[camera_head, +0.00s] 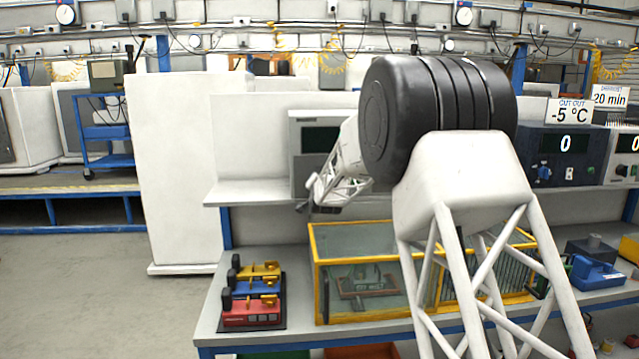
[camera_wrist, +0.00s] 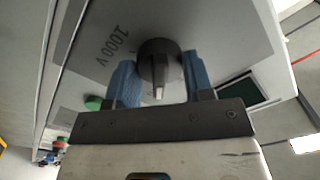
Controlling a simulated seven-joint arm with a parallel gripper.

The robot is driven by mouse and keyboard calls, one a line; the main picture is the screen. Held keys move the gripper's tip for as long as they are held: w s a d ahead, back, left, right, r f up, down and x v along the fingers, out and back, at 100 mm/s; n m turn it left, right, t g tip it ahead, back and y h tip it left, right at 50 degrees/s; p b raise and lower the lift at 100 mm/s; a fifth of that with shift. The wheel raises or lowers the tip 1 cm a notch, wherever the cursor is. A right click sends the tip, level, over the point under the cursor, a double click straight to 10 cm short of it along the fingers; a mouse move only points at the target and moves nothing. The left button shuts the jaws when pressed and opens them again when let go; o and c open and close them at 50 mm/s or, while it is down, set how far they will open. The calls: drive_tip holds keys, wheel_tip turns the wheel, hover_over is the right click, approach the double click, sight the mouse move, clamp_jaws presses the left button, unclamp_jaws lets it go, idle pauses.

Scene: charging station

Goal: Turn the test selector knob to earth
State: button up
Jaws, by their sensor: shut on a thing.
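The test selector knob (camera_wrist: 158,64) is dark and round with a raised grip bar; a light pointer mark on it faces the bottom of the wrist view. My gripper (camera_wrist: 160,80) has its two blue fingers on either side of the knob and is shut on it. No earth marking is readable. In the head view my gripper (camera_head: 312,196) is at the front of a grey tester cabinet (camera_head: 300,152), and the knob is hidden there.
A green button (camera_wrist: 94,103) and a dark screen (camera_wrist: 246,92) are on the panel near my fingers. A shelf (camera_head: 245,191) lies below the cabinet.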

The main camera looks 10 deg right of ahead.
drive_tip(key=o, duration=0.9)
drive_tip(key=shift+s, duration=3.9)
